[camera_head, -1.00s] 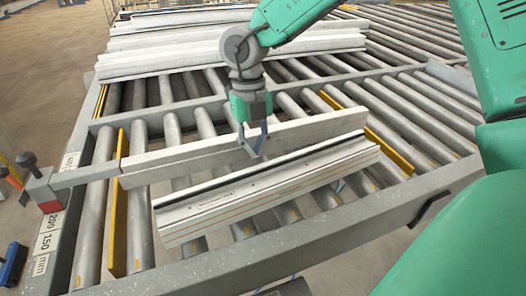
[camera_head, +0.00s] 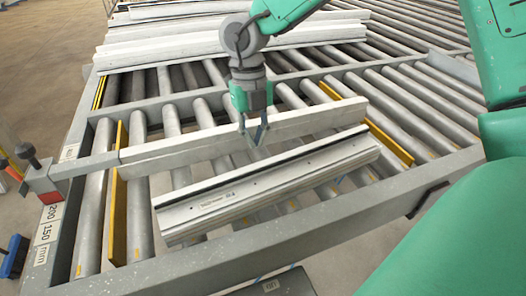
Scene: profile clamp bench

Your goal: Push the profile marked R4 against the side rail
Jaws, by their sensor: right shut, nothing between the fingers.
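A long white profile (camera_head: 270,187) lies slanted across the rollers in front, its upper face with a dark groove along the back edge. It carries small print that I cannot read, so I cannot confirm R4. Behind it, a long pale bar (camera_head: 190,152) runs roughly parallel, joined at left to a grey arm with a red block; I cannot tell whether this is the side rail. My right gripper (camera_head: 256,148) points down, shut and empty, in the gap between bar and profile. Whether its tips touch the profile is unclear. My left gripper is out of view.
Yellow strips (camera_head: 118,205) stand between rollers at left, with another (camera_head: 388,138) at right. Several white profiles (camera_head: 180,45) lie stacked at the back. The grey frame (camera_head: 300,240) bounds the rollers in front. A black-knobbed handle (camera_head: 28,155) stands at left.

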